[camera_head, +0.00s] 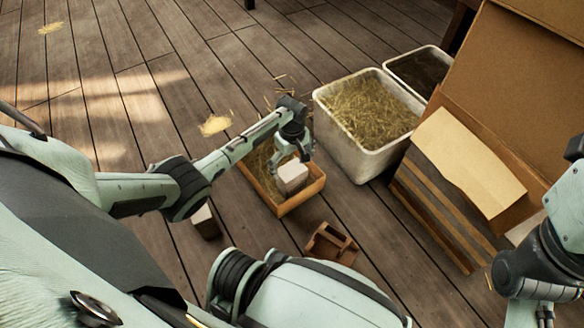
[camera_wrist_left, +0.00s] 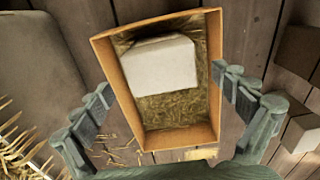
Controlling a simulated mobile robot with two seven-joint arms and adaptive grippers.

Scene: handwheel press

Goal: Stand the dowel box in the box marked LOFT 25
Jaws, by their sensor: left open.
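A pale, whitish block-shaped box (camera_head: 292,178) sits in the straw of an open orange-brown wooden box (camera_head: 302,198) on the floor. In the left wrist view the pale box (camera_wrist_left: 158,62) lies toward the top end of the wooden box (camera_wrist_left: 180,139), with bare straw below it. I cannot read a LOFT 25 mark on any box, nor tell which item is the dowel box. My left gripper (camera_head: 291,158) is open above the pale box. In the wrist view its fingers (camera_wrist_left: 162,82) show on either side of the wooden box, holding nothing. My right gripper is out of frame.
A white crate of straw (camera_head: 350,155) stands to the right, a second crate (camera_head: 421,70) behind it. A large cardboard box (camera_head: 520,95) fills the right. A small block (camera_head: 205,222) and a brown wooden holder (camera_head: 332,243) stand nearer me. Plank floor behind is mostly clear.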

